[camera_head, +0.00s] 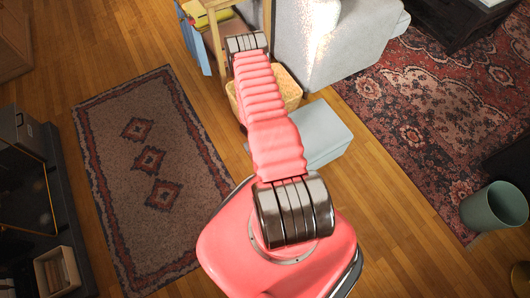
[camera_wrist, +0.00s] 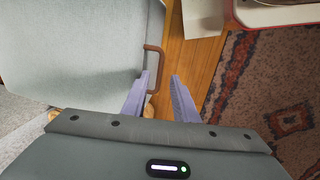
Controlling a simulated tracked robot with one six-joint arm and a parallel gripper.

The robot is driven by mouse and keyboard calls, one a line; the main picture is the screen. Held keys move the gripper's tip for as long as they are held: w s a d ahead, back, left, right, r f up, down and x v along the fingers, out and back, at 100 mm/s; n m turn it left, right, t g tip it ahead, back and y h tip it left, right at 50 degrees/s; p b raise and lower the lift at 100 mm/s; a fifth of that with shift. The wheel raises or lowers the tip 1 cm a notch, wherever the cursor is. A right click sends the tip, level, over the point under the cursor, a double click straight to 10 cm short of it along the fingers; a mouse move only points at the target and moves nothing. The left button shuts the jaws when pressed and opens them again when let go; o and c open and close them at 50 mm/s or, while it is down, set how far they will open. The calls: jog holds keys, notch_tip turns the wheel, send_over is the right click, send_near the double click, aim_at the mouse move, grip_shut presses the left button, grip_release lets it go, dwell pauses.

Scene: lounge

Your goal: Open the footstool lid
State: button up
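The footstool (camera_head: 325,132) is a pale blue-grey box, partly covered by my arm in the head view. In the wrist view its flat surface (camera_wrist: 75,50) fills the upper left, with a brown loop handle (camera_wrist: 160,60) on its right edge. No raised lid or gap shows. My gripper (camera_wrist: 159,75) is open, with two purple fingers. The left finger appears within the handle's loop and the right finger outside it, so the handle's bar lies between them in the picture. I cannot tell whether they touch it. My gripper is hidden in the head view.
A woven basket (camera_head: 291,90) and a grey armchair (camera_head: 355,45) stand near the footstool. A patterned rug (camera_head: 140,125) lies to the left, another (camera_head: 425,110) to the right. A grey-green bin (camera_head: 492,207) stands far right. Wood floor (camera_head: 390,215) is clear right of my base.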

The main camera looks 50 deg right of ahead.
jog(key=shift+s+d+f, duration=0.1)
jog(key=shift+d+f, duration=0.1)
jog(key=shift+f, duration=0.75)
jog(key=shift+d+f, duration=0.15)
jog(key=shift+f, duration=0.8)
grip_shut()
